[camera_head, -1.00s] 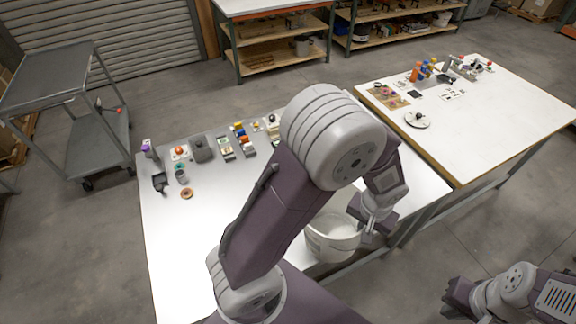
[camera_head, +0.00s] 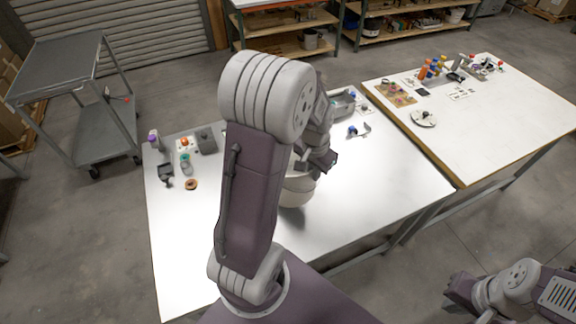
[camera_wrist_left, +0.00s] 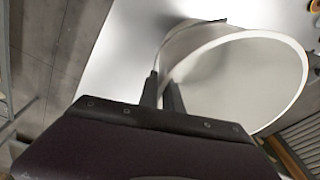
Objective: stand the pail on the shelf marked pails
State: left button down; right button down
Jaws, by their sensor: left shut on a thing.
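A white, round, open pail (camera_head: 296,194) is partly hidden behind my left arm in the head view. In the left wrist view the pail (camera_wrist_left: 235,88) fills the right side, with its mouth and pale inside showing. My left gripper (camera_wrist_left: 161,88) is shut on the pail at its rim side; I cannot tell whether it grips the rim or the handle. In the head view the left gripper (camera_head: 318,165) is above the near white table. My right gripper (camera_head: 462,294) is low at the right, empty-looking, its fingers unclear. No shelf marking is readable.
The near table (camera_head: 370,215) has small items along its back edge and clear space in front. A second table (camera_head: 500,120) stands right. Wooden shelving (camera_head: 285,47) and more shelving (camera_head: 410,35) stand at the back. A grey cart (camera_head: 105,145) is at left.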

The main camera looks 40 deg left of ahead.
pick_arm(q)
jog(key=s+a+r, duration=0.2)
jog(key=a, duration=0.4)
jog(key=w+f+p, duration=0.1)
jog(key=w+f, duration=0.1)
jog(key=w, duration=0.1)
jog(key=w+f+p, duration=0.1)
jog(key=w+f, duration=0.1)
jog(key=w, duration=0.2)
jog(key=w+f+p, duration=0.1)
jog(key=w+f, duration=0.1)
jog(key=w, duration=0.2)
jog(key=shift+d+f, duration=0.1)
jog(key=shift+f, duration=0.3)
jog(key=f, duration=0.5)
jog(key=shift+w+p, duration=0.35)
jog(key=shift+p, duration=0.05)
jog(key=c, duration=1.5)
grip_release()
jog(key=shift+c, duration=0.2)
jog(key=shift+r, duration=0.1)
